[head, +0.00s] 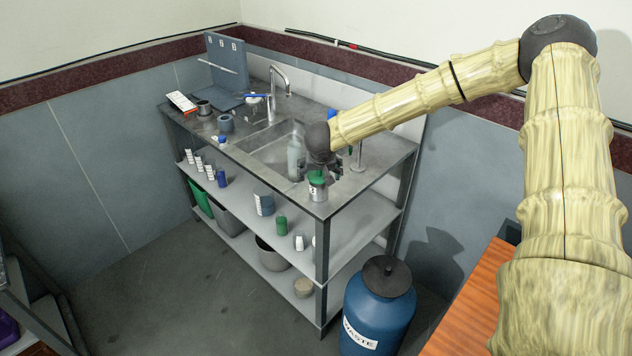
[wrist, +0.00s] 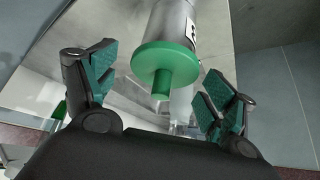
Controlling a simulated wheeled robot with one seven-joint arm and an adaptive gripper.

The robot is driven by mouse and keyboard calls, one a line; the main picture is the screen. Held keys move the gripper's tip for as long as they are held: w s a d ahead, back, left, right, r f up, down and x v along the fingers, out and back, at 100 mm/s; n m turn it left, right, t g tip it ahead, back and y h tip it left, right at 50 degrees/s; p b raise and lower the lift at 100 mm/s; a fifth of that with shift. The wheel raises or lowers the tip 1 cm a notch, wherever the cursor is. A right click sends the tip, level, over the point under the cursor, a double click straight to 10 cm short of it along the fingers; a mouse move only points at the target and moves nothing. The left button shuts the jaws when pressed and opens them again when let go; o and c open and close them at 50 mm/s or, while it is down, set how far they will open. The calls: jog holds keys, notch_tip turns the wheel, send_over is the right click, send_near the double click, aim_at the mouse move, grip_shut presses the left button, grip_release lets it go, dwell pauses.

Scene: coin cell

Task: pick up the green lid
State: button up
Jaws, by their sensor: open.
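The green lid (wrist: 165,62) is a flat disc with a round knob, and it sits on a grey metal canister (wrist: 172,20) with a label. In the head view the lid (head: 317,177) tops the canister (head: 318,192) at the front right corner of the sink counter. My gripper (wrist: 155,88) is open, with one teal-padded finger on each side of the lid's knob. A gap shows between each finger and the lid. In the head view my gripper (head: 322,165) is just above and behind the lid, partly hidden by its own wrist.
A pale bottle (head: 294,158) stands close on the left of my gripper, by the sink basin (head: 268,150). A tap (head: 279,85) rises at the back. Shelves with containers lie below. A blue waste drum (head: 378,310) stands on the floor.

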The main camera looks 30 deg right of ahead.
jog(key=c, duration=1.1)
